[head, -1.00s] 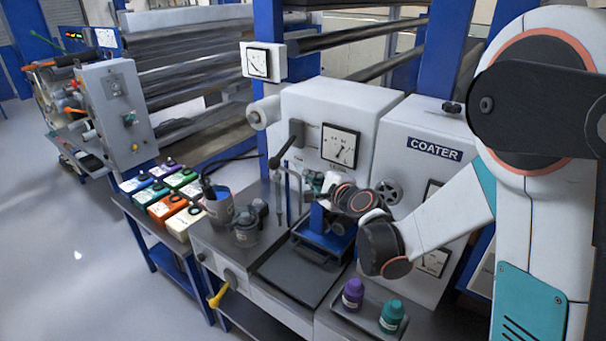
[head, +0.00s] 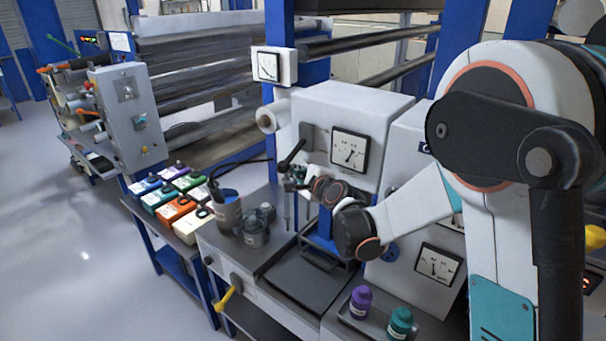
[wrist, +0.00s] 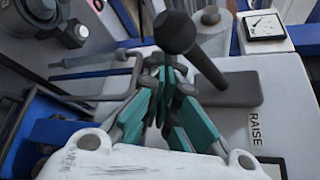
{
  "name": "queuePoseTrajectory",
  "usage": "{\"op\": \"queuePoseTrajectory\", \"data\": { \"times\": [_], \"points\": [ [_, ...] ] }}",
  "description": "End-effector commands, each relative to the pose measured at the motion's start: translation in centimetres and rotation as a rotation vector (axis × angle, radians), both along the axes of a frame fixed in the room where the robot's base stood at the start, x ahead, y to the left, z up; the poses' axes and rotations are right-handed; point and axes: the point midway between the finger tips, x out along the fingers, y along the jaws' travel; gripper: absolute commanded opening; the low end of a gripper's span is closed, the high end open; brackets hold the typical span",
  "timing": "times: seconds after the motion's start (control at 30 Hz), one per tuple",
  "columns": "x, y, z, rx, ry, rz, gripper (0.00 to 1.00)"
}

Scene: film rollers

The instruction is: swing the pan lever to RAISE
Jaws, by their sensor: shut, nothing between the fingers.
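The black lever (head: 290,156) with a round knob is mounted on the front of the white coater housing. In the head view it slants down to the left from its pivot. In the wrist view its dark knob (wrist: 175,33) is large and close, and its arm runs down to the right to a grey plate beside the RAISE label (wrist: 255,129). My gripper (wrist: 168,72), with teal fingers, is shut and empty just below the knob. Whether it touches the lever I cannot tell. In the head view my wrist partly hides the fingers.
Thin metal rods (head: 288,208) stand below the lever. Purple (head: 360,301) and teal (head: 400,322) bottles are at the front. A yellow handle (head: 225,297) sticks out below.

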Motion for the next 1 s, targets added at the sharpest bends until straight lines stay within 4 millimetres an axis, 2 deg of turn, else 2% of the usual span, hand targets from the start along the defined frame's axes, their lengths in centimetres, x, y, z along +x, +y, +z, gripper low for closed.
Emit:
{"op": "queuePoseTrajectory", "data": {
  "times": [1.0],
  "points": [
    [-0.7,0.5,1.2,0.078,0.100,0.000,0.00]
  ]
}}
